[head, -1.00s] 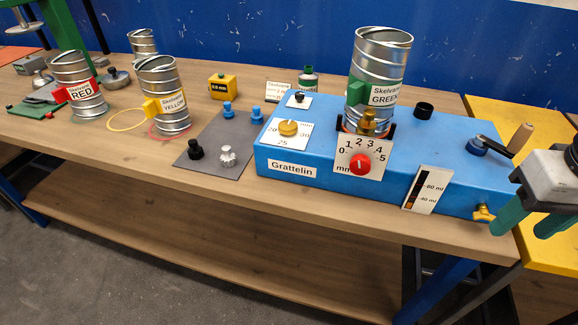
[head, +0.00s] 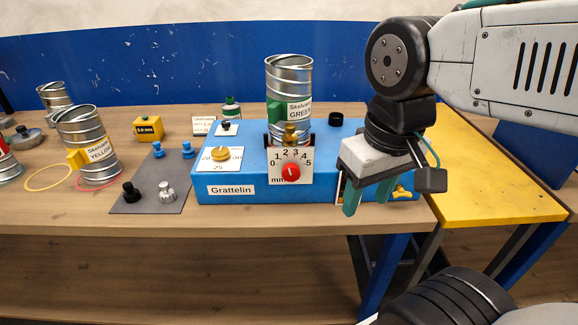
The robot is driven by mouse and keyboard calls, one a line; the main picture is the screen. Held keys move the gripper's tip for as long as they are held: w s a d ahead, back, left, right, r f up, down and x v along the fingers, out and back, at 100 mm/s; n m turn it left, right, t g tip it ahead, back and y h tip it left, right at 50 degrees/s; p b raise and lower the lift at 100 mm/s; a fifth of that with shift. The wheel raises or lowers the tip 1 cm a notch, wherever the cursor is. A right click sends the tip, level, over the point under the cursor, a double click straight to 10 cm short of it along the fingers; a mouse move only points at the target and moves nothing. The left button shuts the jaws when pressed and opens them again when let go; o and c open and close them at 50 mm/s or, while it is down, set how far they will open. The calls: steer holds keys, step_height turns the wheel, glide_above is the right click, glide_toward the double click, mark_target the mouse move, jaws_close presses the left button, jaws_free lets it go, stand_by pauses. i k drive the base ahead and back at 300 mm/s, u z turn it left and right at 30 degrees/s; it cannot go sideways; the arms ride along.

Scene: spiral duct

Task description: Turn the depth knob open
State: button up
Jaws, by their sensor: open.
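The depth knob (head: 291,173) is a red round knob on a white dial plate (head: 276,164) marked 0 to 5 and mm, on the front of the blue Grattelin box (head: 240,191). Where its pointer sits is too small to tell. My gripper (head: 366,202) has green fingers that are apart, with nothing between them. It points down in front of the right end of the box, to the right of the knob and apart from it. It hides part of the box's right end.
A metal can labelled GREEN (head: 287,80) stands on the box above the dial. A yellow knob (head: 221,153) sits left of it. A grey mat (head: 150,185) holds several small knobs. A yellow table (head: 480,195) is at right. The space before the dial is clear.

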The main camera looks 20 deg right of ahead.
mark_target(290, 172)
steer(key=z, duration=0.8)
steer(key=k, duration=0.75)
steer(key=z, duration=0.45)
